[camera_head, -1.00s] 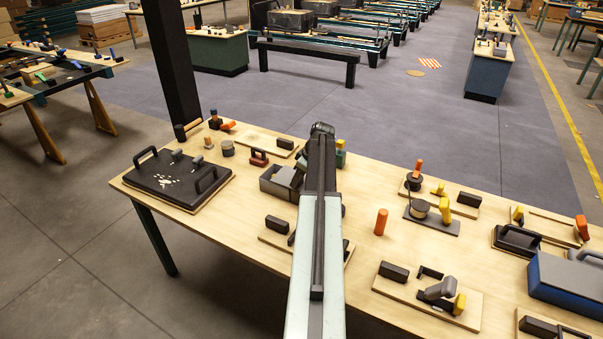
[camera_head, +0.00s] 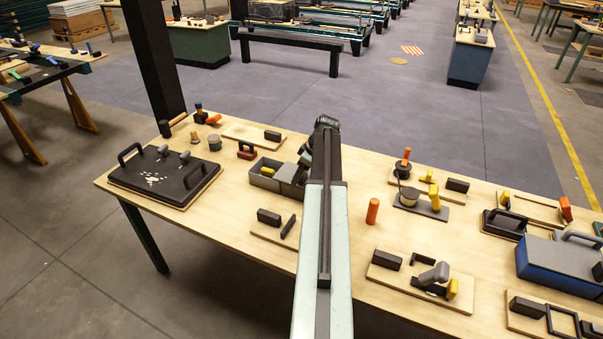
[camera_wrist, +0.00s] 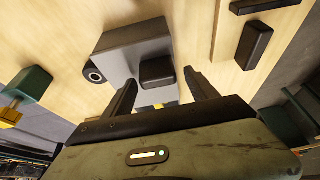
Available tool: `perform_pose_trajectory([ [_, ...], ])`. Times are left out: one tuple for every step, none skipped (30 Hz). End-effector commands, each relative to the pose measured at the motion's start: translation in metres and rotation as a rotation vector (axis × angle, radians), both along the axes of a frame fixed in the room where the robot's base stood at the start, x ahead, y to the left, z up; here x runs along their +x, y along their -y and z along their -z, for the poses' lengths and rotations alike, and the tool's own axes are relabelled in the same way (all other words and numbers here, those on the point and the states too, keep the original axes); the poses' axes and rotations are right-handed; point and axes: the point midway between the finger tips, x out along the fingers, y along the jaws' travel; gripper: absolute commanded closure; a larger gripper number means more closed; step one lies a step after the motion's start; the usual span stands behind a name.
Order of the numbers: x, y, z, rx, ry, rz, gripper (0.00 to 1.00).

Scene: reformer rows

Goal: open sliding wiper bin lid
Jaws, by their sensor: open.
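The wiper bin (camera_head: 265,180) is a grey box on the wooden bench, just left of my arm in the head view. Its top shows an opening with something yellow inside; its right part is dark and partly hidden by my arm. In the wrist view, a grey lid (camera_wrist: 130,45) with a black block handle (camera_wrist: 157,70) lies ahead of my gripper (camera_wrist: 160,80). A bit of yellow shows below the handle. My gripper is open, its two dark fingers on either side of the handle's near end; I cannot tell whether they touch it.
A black tray with handles (camera_head: 160,178) stands to the left on the bench. A board with a black block (camera_head: 269,217) lies in front of the bin. An orange cylinder (camera_head: 372,211) and a blue box (camera_head: 560,262) stand to the right.

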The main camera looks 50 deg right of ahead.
Motion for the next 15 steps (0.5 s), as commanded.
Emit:
perform_pose_trajectory([
  [-0.002,0.0,-0.011,0.0,0.0,0.001,0.33],
  [-0.004,0.0,-0.015,0.0,0.0,0.001,0.33],
  [-0.006,0.001,-0.022,0.0,0.0,0.001,0.33],
  [-0.008,0.001,-0.028,0.0,0.0,0.001,0.33],
  [-0.01,0.001,-0.033,0.0,0.0,0.001,0.33],
  [-0.012,0.002,-0.041,0.0,0.0,0.001,0.33],
  [-0.015,0.002,-0.047,0.0,0.0,0.001,0.33],
  [-0.017,0.003,-0.053,0.0,0.0,0.001,0.33],
  [-0.019,0.003,-0.059,0.0,0.0,0.001,0.33],
  [-0.021,0.004,-0.063,0.0,0.0,0.001,0.33],
  [-0.023,0.004,-0.066,0.0,0.0,0.0,0.33],
  [-0.024,0.004,-0.069,0.0,0.0,0.0,0.33],
  [-0.025,0.005,-0.07,0.0,0.0,0.0,0.33],
  [-0.026,0.005,-0.07,0.0,0.0,0.0,0.33],
  [-0.026,0.005,-0.07,0.001,0.0,0.0,0.33],
])
